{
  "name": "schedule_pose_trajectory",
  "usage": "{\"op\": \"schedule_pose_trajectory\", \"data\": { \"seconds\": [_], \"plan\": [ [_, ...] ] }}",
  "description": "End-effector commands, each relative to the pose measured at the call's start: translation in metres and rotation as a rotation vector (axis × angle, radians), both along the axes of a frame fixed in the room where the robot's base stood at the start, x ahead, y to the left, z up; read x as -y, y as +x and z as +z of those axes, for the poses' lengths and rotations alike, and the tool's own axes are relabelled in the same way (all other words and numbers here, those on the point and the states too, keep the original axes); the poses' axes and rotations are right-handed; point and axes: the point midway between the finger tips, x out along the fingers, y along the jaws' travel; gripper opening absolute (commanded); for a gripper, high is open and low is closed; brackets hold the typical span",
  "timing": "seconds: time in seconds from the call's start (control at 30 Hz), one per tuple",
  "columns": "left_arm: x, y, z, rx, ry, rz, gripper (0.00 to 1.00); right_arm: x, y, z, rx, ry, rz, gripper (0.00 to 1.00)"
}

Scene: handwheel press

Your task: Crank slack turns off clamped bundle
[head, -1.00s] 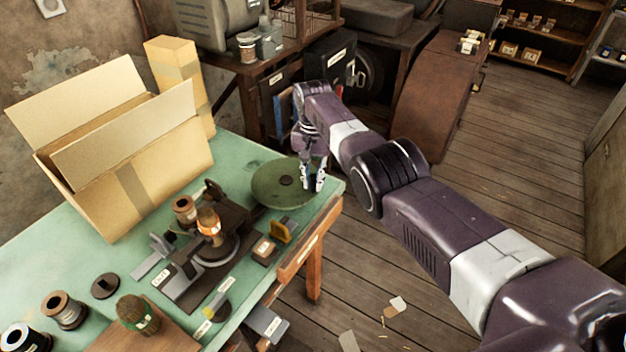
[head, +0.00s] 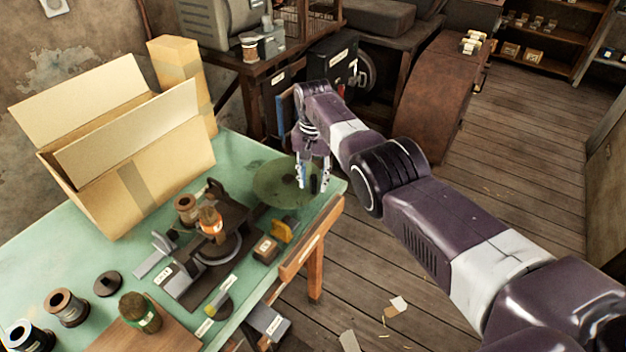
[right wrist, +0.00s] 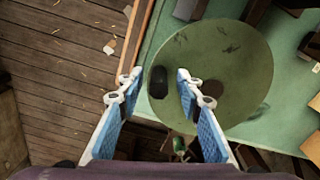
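The press (head: 222,240) stands on the green bench, with a copper-coloured bundle (head: 210,222) upright in it. Its round green handwheel (head: 272,187) lies flat near the bench's right corner; it also shows in the right wrist view (right wrist: 235,60). A dark crank knob (right wrist: 158,82) sits near the wheel's rim. My right gripper (head: 313,184) points down over that rim. In the right wrist view its fingers (right wrist: 159,78) are open, one on each side of the knob, with a visible gap on both sides. My left gripper is out of view.
A large open cardboard box (head: 130,165) stands behind the press. Spools (head: 66,307), a green-wrapped bundle (head: 141,312) on a wooden board, and a yellow piece (head: 282,231) lie on the bench. The bench edge (head: 318,240) runs close to the wheel; floor lies beyond.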

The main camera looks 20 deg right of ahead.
Motion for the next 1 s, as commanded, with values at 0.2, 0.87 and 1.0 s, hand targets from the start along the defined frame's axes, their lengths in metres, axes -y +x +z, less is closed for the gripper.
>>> {"op": "schedule_pose_trajectory", "data": {
  "seconds": [0.2, 0.87, 1.0],
  "plan": [
    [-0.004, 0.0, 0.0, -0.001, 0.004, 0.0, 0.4, 0.001, 0.001, 0.007, 0.002, -0.001, 0.0, 0.33],
    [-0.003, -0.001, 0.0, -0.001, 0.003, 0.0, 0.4, -0.001, 0.0, 0.115, 0.0, 0.0, 0.001, 0.33],
    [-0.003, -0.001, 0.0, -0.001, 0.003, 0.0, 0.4, -0.001, 0.0, 0.12, 0.0, 0.0, 0.001, 0.33]
  ]
}}
